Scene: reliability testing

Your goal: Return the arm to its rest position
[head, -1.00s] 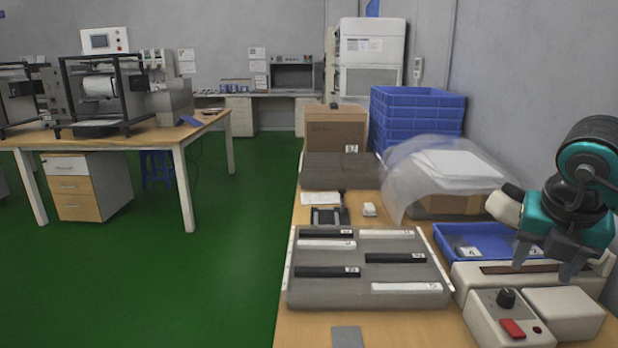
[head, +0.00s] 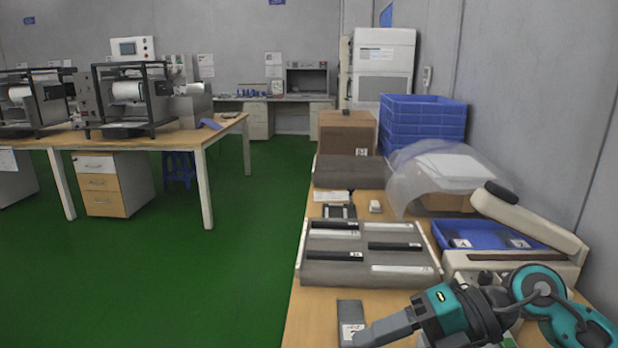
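My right arm comes in from the lower right, low over the front of the bench. Its teal and grey gripper (head: 368,335) points left, and its tip appears by the lower edge of a small dark grey labelled plate (head: 350,312). I see the fingers side-on, overlapping, so their gap is hidden. I see nothing held. The white sealer (head: 575,262) stands behind the arm with its lever (head: 535,222) raised and its black handle at the upper left. My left gripper is not in view.
A grey slotted tray (head: 345,273) with black and white strips lies left of the arm. A blue tray (head: 470,237) sits behind the sealer. Blue crates (head: 422,125), a cardboard box (head: 346,134) and a bagged box (head: 440,200) stand farther back. Green floor is clear at left.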

